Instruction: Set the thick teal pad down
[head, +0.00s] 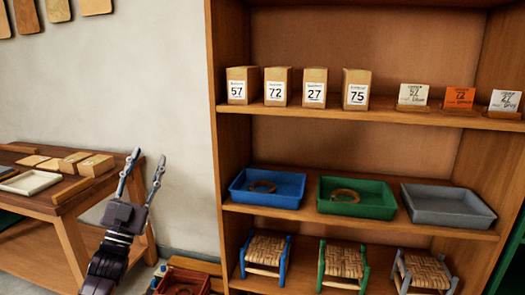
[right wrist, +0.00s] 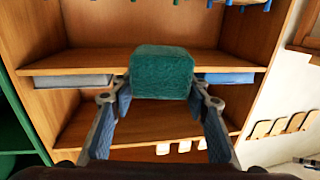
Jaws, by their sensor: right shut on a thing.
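The thick teal pad (right wrist: 162,72) is a soft-looking dark teal block in the right wrist view. My right gripper (right wrist: 161,88) is shut on it, one finger on each side, and holds it in front of the shelf unit. The pad hides the middle of the tray row there. The pad and right gripper do not show in the head view. My left gripper (head: 148,160) is open and empty in the head view, near the right end of the wooden workbench (head: 62,208).
The shelf unit (head: 216,150) bears cartons and cards on its upper shelf. Below are blue (head: 240,197), green (head: 383,212) and grey (head: 450,218) trays; the blue and green ones hold rings. Three woven stools (head: 343,262) stand underneath. A reddish crate (head: 186,280) sits low beside the unit.

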